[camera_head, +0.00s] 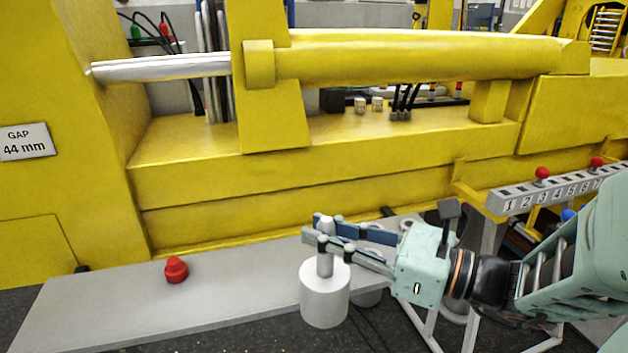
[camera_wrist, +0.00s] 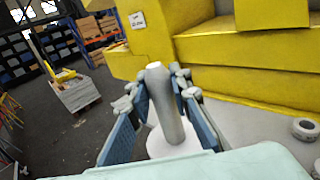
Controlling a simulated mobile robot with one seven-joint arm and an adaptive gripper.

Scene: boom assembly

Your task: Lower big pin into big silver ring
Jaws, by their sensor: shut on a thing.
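The big pin has a narrow grey stem (camera_head: 325,262) above a wide pale cylinder (camera_head: 324,300). My gripper (camera_head: 320,236) comes from the right and is shut on the stem near its top. In the wrist view the stem (camera_wrist: 165,108) stands between the two blue-grey fingers, with the pale cylinder below. The pin looks upright; I cannot tell whether its underside touches anything. A grey ring with a dark hole (camera_wrist: 305,128) lies on the bench at the right of the wrist view. Part of a grey round thing (camera_head: 370,294) shows behind the cylinder in the head view; I cannot tell if it is the silver ring.
The grey bench (camera_head: 110,310) runs along the yellow machine (camera_head: 350,190). A red knob-like piece (camera_head: 176,270) stands on it at left. A numbered rack (camera_head: 540,192) with red-topped pieces is at right. The bench's left part is mostly clear.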

